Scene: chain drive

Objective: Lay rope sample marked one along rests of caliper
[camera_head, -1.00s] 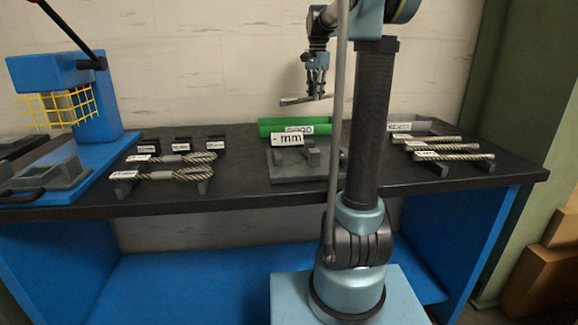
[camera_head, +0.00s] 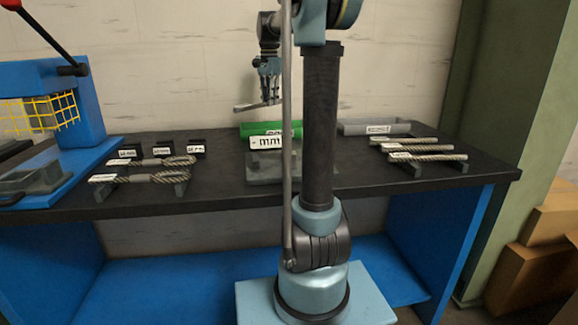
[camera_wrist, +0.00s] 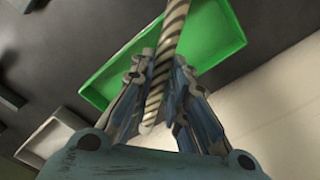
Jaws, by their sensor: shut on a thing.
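My gripper (camera_head: 268,98) is shut on a rope sample (camera_head: 245,107), a short grey twisted length held above the bench near the green tray. The rope also shows in the wrist view (camera_wrist: 174,40), running between the fingers, with spiral strands; no mark is readable on it. The caliper (camera_head: 262,170) is a grey block with a white display (camera_head: 268,142) reading "mm", on the bench below my gripper. My arm's column hides part of its right side, and its rests are hard to make out now.
A green tray (camera_wrist: 225,42) lies behind the caliper. A grey tray (camera_head: 350,128) stands right of it. More rope samples (camera_head: 427,156) lie on a rack at right. Looped ropes (camera_head: 150,178) lie on supports at left, beside a blue press (camera_head: 85,110) with a yellow guard.

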